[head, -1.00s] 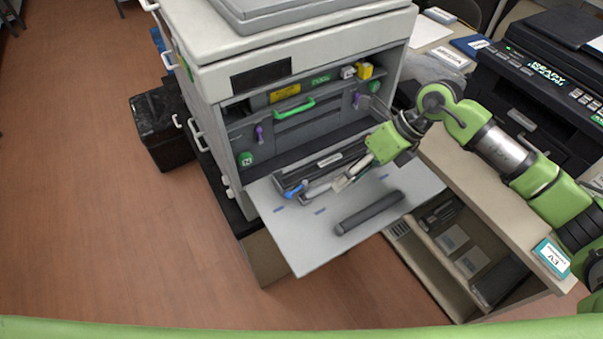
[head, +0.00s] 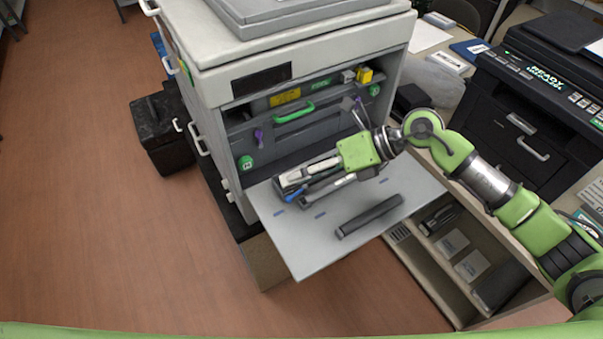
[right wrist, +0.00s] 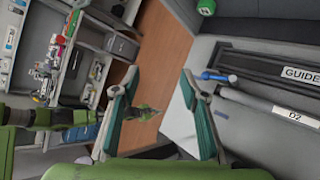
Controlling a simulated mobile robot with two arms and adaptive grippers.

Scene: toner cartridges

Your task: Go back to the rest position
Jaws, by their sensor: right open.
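My right gripper (head: 290,179) is open and empty. It reaches left above the lowered front flap (head: 300,245) of the big grey printer (head: 300,65), and its fingers partly hide the rail and tube behind. In the right wrist view, its two green-padded fingers (right wrist: 158,82) stand wide apart with nothing between them. A tube labelled D2 (right wrist: 255,102) and a dark rail labelled GUIDE (right wrist: 270,68) lie to the right of the fingers. A dark grey cartridge (head: 369,216) lies loose on the flap. My left gripper is out of view.
A black printer (head: 520,110) stands on the desk at right. An open shelf (head: 455,265) with boxes sits below it. A black bin (head: 160,130) is left of the grey printer. The floor (head: 90,220) at left is clear.

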